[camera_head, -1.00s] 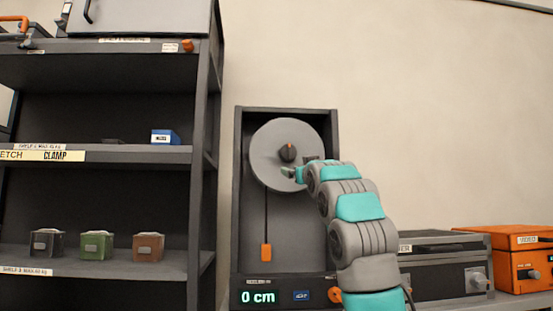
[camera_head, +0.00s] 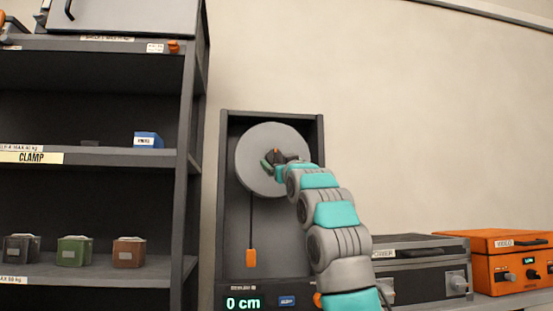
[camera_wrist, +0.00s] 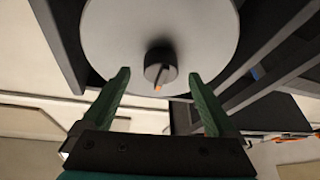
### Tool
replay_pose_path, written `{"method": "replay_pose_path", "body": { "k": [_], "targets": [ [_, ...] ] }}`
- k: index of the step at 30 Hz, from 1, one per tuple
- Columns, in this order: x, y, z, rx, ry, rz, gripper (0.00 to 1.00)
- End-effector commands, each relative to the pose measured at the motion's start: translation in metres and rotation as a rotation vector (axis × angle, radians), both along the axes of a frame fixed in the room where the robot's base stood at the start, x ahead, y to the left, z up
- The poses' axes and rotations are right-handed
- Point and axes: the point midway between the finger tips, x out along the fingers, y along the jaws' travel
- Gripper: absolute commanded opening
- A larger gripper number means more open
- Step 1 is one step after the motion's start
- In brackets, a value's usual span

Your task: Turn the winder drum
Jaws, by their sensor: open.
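The winder drum (camera_head: 258,178) is a round grey disc on the upper part of a dark upright panel (camera_head: 313,211). It also shows in the wrist view (camera_wrist: 205,30). A dark knob (camera_wrist: 160,62) with an orange mark stands at its middle. An orange weight (camera_head: 251,258) hangs on a dark cord below the drum. The display (camera_head: 243,303) reads 0 cm. My gripper (camera_wrist: 160,82) is open, its two green fingers on either side of the knob's line and apart from it in the wrist view. In the head view my gripper (camera_head: 268,162) partly hides the knob; contact cannot be told.
A dark shelf rack (camera_head: 187,210) stands close on the left with several small boxes. A dark case (camera_head: 425,262) and an orange box (camera_head: 507,262) stand at the lower right.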

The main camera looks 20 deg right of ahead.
Motion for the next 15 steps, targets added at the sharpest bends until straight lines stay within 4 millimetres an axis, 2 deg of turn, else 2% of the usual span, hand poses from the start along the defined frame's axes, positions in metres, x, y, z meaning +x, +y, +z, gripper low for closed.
{"method": "replay_pose_path", "body": {
  "k": [9,15],
  "targets": [
    [0.023,-0.003,0.010,0.002,0.006,0.000,0.93],
    [0.027,-0.003,0.011,0.000,0.002,-0.001,0.93]
  ]
}}
